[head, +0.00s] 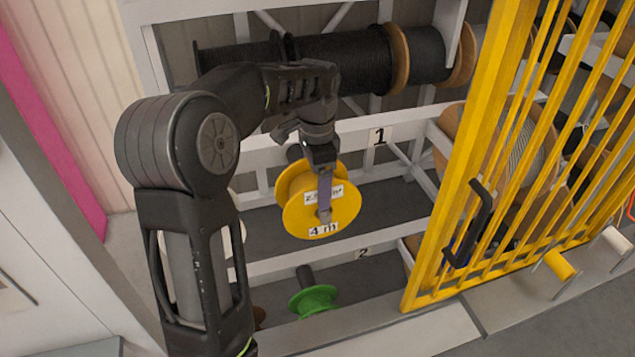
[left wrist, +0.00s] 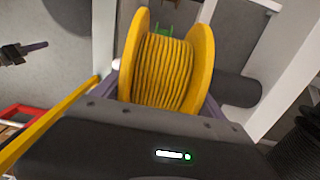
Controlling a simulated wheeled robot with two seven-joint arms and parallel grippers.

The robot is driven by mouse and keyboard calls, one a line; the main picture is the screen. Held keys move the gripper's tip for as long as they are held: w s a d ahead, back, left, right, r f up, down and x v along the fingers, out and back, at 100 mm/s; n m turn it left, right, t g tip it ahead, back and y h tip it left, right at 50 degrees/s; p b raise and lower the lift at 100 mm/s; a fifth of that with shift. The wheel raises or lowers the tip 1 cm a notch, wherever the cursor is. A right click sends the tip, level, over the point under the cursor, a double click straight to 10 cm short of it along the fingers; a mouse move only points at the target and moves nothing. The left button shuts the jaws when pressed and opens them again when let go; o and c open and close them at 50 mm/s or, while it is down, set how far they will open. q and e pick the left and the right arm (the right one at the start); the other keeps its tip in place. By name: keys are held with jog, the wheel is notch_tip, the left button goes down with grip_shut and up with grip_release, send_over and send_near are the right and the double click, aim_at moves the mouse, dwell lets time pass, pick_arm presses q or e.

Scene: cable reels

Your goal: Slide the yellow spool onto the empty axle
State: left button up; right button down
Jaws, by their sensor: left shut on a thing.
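The yellow spool (head: 291,215) hangs in front of the white rack, with white labels reading "4 m" on its face. My left gripper (head: 324,205) is shut on it from above. In the left wrist view the yellow-wound spool (left wrist: 165,70) sits between the two fingers. A dark bare axle (head: 295,153) shows behind the spool's upper left. In the left wrist view this axle (left wrist: 238,90) is to the right of the spool, close to its flange. I cannot tell whether its tip is in the bore. My right gripper (left wrist: 18,53) shows small at the left edge of that view.
A green spool (head: 314,300) sits on a lower axle by label 2. Large black cable reels (head: 345,60) lie above. A yellow barred gate (head: 475,150) with a black handle (head: 470,225) stands close on the right. A white rail (head: 270,153) with label 1 runs behind the spool.

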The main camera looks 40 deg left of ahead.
pick_arm(q)
jog(key=o, duration=2)
jog(key=shift+a+f, duration=0.25)
jog(key=shift+a, duration=0.15)
jog(key=shift+w+r, duration=0.15)
jog(key=shift+r, duration=0.3)
notch_tip(320, 180, up, 7)
jog(key=shift+d, duration=0.15)
jog(key=shift+d+r+p, duration=0.15)
jog(key=shift+r+p, duration=0.1)
jog(key=shift+p, duration=0.05)
jog(key=shift+s+d+f, duration=0.1)
jog(key=shift+s, duration=0.1)
